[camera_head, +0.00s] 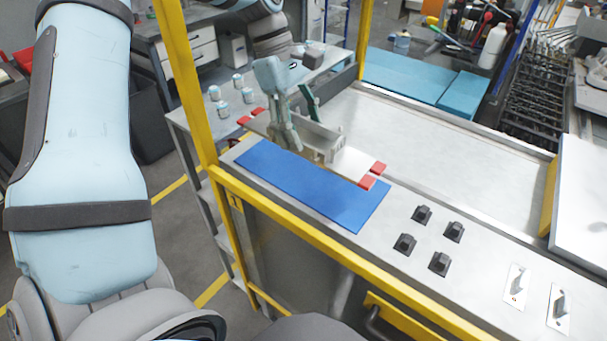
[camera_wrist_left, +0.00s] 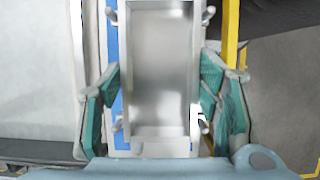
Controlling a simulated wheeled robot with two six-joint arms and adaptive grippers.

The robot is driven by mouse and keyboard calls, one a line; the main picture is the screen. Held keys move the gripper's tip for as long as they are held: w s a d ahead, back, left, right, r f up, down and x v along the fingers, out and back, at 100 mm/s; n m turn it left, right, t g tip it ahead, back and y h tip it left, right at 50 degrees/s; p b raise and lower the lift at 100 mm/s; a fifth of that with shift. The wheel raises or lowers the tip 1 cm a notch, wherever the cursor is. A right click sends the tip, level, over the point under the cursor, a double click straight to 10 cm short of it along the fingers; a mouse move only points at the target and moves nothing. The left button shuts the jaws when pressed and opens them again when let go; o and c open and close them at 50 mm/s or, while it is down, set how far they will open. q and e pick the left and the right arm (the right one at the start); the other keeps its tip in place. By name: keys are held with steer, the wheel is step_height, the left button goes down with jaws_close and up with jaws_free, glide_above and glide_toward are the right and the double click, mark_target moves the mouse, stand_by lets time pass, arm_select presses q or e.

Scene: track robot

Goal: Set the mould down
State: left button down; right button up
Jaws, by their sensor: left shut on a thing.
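The mould is an open rectangular metal tray with a shiny flat floor; it fills the middle of the left wrist view (camera_wrist_left: 160,70). In the head view the mould (camera_head: 318,137) is partly hidden by my left gripper (camera_head: 297,122). The gripper's green fingers stand on both long sides of the mould, shut on it. The mould is over a pale strip with red blocks (camera_head: 367,182) at its ends, beside the blue mat (camera_head: 340,200). I cannot tell whether it touches the surface below. My right gripper is not in view.
Several black knobs (camera_head: 440,263) and two switches (camera_head: 515,286) sit on the panel to the right. A yellow frame (camera_head: 330,255) runs along the near edge, with a post at the left. Small cups (camera_head: 222,109) stand on a grey table behind. The pale bench top is bare.

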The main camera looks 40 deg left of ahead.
arm_select(q)
steer(key=f+b, duration=0.1)
steer(key=f, duration=0.1)
steer(key=w+f, duration=0.1)
steer(key=f, duration=0.1)
steer(key=w+f+b, duration=0.1)
steer(key=f, duration=0.1)
steer(key=shift+w+f+b, duration=0.15)
steer(key=shift+w+b, duration=0.1)
steer(key=shift+b, duration=0.1)
steer(key=shift+s+f, duration=0.2)
steer(key=shift+f, duration=0.3)
steer(key=shift+s+f, duration=0.15)
steer(key=shift+f, duration=0.35)
steer(key=shift+s, duration=0.25)
steer(key=shift+w+f, duration=0.15)
steer(key=shift+f, duration=0.1)
steer(key=c, duration=0.5)
jaws_free()
steer(key=shift+r, duration=0.1)
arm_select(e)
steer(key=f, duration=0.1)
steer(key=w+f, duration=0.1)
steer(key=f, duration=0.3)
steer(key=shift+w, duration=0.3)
